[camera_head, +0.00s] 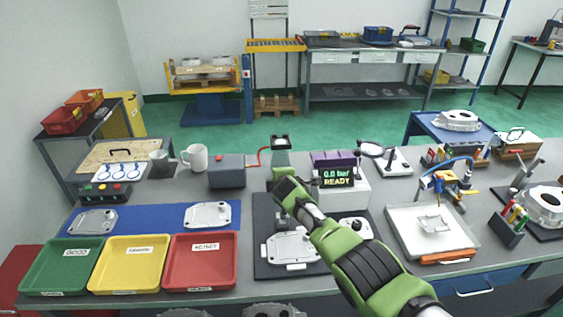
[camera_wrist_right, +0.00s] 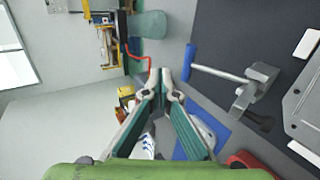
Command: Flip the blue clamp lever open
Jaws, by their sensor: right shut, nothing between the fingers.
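My right gripper (camera_wrist_right: 161,76) is shut and empty. Its fingertips appear just beside the blue handle in that view; I cannot tell whether they touch it. In the head view my green right arm (camera_head: 365,268) reaches up over the dark mat, and I cannot make out the clamp there. My left gripper is not in view.
The dark mat (camera_head: 262,215) holds a silver casting (camera_head: 291,248). A grey box (camera_head: 226,171) and a display reading READY (camera_head: 338,181) stand near my right wrist. Green, yellow and red trays (camera_head: 201,287) line the front left. A white tray (camera_head: 428,252) lies to the right.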

